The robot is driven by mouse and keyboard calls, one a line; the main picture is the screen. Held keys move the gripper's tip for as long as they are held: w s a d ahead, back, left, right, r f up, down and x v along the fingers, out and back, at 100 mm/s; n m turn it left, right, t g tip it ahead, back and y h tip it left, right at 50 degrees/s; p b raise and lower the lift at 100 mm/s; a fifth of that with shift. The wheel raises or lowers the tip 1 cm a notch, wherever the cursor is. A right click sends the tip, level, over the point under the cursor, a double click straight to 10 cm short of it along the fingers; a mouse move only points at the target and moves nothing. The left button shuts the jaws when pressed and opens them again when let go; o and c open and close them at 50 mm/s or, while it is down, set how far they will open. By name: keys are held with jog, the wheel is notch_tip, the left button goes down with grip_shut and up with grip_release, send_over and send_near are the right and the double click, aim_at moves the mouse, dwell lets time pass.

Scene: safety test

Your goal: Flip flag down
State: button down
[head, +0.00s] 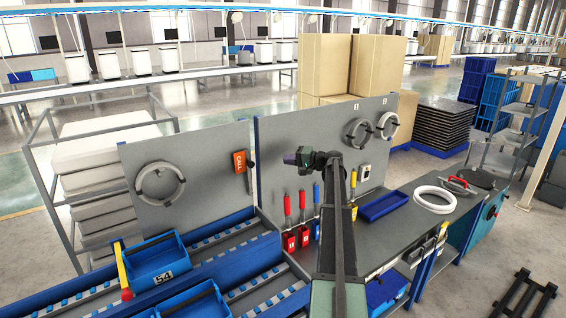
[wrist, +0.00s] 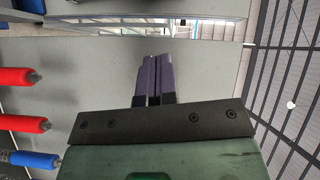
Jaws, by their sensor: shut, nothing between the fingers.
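A yellow bar with a red end (head: 122,270) stands tilted at the left, beside the blue bin marked 54; it looks like the flag, but I cannot be sure. It is raised, with its red end low and its yellow part pointing up. My gripper (head: 297,157) is far to its right, in front of the grey back panel and above the bench. In the wrist view, its purple fingers (wrist: 155,77) are together with nothing between them. The bar does not show in the wrist view.
Red-handled tools (head: 287,204) and a blue-handled tool (head: 317,193) stand in holders below my gripper. An orange call box (head: 240,162) hangs on the panel. A blue bin (head: 155,263) sits on the roller track. A blue tray (head: 383,205) and white ring (head: 434,199) lie right.

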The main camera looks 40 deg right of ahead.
jog(key=w+a+f+b, duration=0.1)
jog(key=w+a, duration=0.6)
jog(key=w, duration=0.1)
jog(key=shift+f, duration=0.35)
jog(key=shift+a, duration=0.1)
